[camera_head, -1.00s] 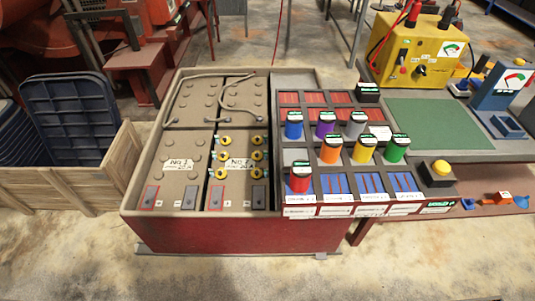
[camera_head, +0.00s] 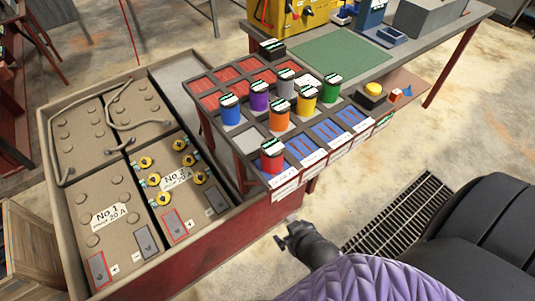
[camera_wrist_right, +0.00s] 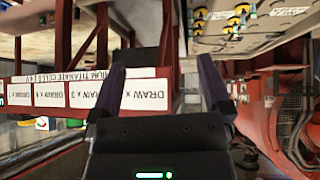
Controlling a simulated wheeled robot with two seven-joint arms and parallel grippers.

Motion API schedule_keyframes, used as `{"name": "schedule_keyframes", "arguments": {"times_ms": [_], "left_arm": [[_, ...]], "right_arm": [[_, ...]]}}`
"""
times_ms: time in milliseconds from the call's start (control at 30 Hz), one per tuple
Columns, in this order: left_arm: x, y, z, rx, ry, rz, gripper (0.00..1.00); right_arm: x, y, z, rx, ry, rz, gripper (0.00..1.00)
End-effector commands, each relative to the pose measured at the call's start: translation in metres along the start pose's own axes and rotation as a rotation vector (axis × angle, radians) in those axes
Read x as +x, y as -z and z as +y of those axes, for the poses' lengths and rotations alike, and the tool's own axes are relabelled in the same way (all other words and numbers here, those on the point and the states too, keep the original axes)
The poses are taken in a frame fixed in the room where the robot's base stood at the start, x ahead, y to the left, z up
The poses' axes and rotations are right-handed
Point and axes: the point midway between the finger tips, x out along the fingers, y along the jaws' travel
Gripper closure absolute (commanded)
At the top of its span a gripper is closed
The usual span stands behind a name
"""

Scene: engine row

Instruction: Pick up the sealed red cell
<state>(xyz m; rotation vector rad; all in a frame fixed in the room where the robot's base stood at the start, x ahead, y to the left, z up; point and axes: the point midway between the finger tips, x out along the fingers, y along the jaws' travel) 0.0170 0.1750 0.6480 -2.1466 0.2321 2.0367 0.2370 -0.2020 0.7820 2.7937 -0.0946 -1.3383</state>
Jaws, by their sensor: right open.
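The red cell (camera_head: 271,157) stands upright in the near left corner compartment of the cell rack (camera_head: 247,178), with a dark top and a green-and-white label. My right gripper (camera_head: 284,238) is in front of and below the rack, apart from the red cell. In the right wrist view my right gripper (camera_wrist_right: 161,76) is open with nothing between its fingers. That view shows the rack's white front labels (camera_wrist_right: 90,94) upside down; the red cell does not show there. My left gripper is not in view.
Blue (camera_head: 230,110), purple (camera_head: 259,97), grey (camera_head: 285,84), orange (camera_head: 280,118), yellow (camera_head: 305,101) and green (camera_head: 331,90) cells stand close behind the red one. A battery crate (camera_head: 50,160) borders the rack on the left. A yellow push button (camera_head: 373,89) sits to the right.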

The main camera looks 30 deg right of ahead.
Motion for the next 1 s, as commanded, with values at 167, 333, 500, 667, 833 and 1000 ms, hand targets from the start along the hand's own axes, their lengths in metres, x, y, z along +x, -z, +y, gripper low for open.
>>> {"name": "schedule_keyframes", "arguments": {"times_ms": [167, 333, 500, 667, 833, 1000], "left_arm": [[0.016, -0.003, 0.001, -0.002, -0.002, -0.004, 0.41], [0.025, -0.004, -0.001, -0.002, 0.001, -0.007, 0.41], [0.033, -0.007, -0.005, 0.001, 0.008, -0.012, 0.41], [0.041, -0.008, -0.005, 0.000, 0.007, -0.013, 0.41], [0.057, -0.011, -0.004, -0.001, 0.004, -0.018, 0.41], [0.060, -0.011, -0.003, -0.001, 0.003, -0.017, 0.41]], "right_arm": [[-0.029, 0.088, 0.019, 0.074, -0.046, 0.247, 0.00], [-0.077, 0.154, 0.034, 0.130, -0.076, 0.453, 0.00], [-0.069, 0.177, 0.039, 0.141, -0.081, 0.499, 0.00], [-0.046, 0.188, 0.042, 0.141, -0.081, 0.496, 0.00], [-0.013, 0.203, 0.043, 0.141, -0.081, 0.494, 0.00], [-0.001, 0.212, 0.045, 0.141, -0.080, 0.494, 0.00]]}}
